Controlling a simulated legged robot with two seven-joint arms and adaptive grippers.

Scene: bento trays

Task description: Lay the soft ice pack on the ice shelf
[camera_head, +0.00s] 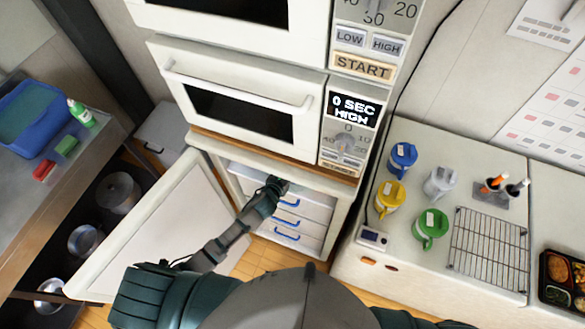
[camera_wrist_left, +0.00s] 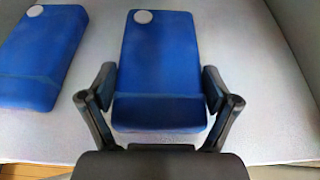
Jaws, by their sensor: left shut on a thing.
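In the left wrist view a blue soft ice pack (camera_wrist_left: 160,60) with a pale round spot lies between the fingers of my left gripper (camera_wrist_left: 158,90), which is shut on its sides. A second blue pack (camera_wrist_left: 38,50) lies apart to its left. Both are over a pale grey shelf surface (camera_wrist_left: 270,125). In the head view my left gripper (camera_head: 278,185) reaches into the open white cabinet under the ovens, at its upper compartment (camera_head: 245,175); the packs are hidden there. I cannot tell whether the held pack touches the shelf. My right gripper is out of view.
The cabinet door (camera_head: 150,225) stands open to the left. Drawers with blue handles (camera_head: 287,220) are below my left gripper. The oven (camera_head: 250,105) sits just above. A counter at the right holds colored mugs (camera_head: 390,195) and a wire rack (camera_head: 488,250).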

